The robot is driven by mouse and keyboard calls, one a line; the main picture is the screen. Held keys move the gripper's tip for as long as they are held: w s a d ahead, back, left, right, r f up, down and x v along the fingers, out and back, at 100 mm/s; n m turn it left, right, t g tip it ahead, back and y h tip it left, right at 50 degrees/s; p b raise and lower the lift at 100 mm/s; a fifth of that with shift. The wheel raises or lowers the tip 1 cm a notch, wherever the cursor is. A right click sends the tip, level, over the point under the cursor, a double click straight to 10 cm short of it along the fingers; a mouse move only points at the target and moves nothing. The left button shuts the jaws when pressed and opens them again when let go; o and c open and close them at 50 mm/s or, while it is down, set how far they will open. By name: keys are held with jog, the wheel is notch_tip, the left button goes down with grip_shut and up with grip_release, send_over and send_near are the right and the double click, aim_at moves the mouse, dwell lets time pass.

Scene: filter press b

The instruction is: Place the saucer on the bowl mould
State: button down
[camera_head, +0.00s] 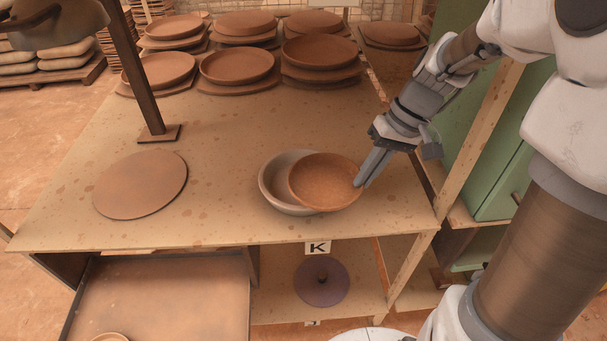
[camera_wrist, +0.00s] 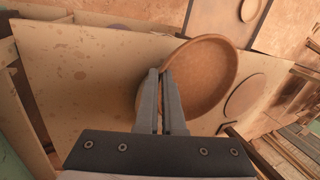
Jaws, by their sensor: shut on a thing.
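The saucer (camera_head: 325,180) is a brown-orange clay dish. In the head view it overlaps the right part of a grey-white bowl (camera_head: 270,187), which looks like the bowl mould, on the table. My gripper (camera_head: 361,182) is shut on the saucer's right rim. In the wrist view the fingers (camera_wrist: 161,76) pinch the near edge of the saucer (camera_wrist: 207,80), and the bowl (camera_wrist: 142,98) shows only as a thin strip beneath it. The saucer hides much of the bowl. I cannot tell whether the two touch.
A flat round clay disc (camera_head: 140,185) lies on the table (camera_head: 225,215) to the left. Several stacked clay dishes (camera_head: 237,66) stand along the back. A dark post (camera_head: 145,75) rises at the back left. A purple round lid (camera_head: 322,282) sits on the shelf below.

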aim_at(335, 163)
jog(key=w+a+f, duration=0.1)
jog(key=w+f, duration=0.1)
jog(key=w, duration=0.1)
jog(key=w+a+f, duration=0.1)
jog(key=w+f, duration=0.1)
jog(key=w, duration=0.2)
jog(key=w+a+f, duration=0.1)
jog(key=w+f, duration=0.1)
jog(key=w, duration=0.1)
jog(key=shift+w+a+f+b, duration=0.35)
jog(key=shift+w+f, duration=0.15)
jog(key=shift+f+b, duration=0.3)
jog(key=shift+f, duration=1.65)
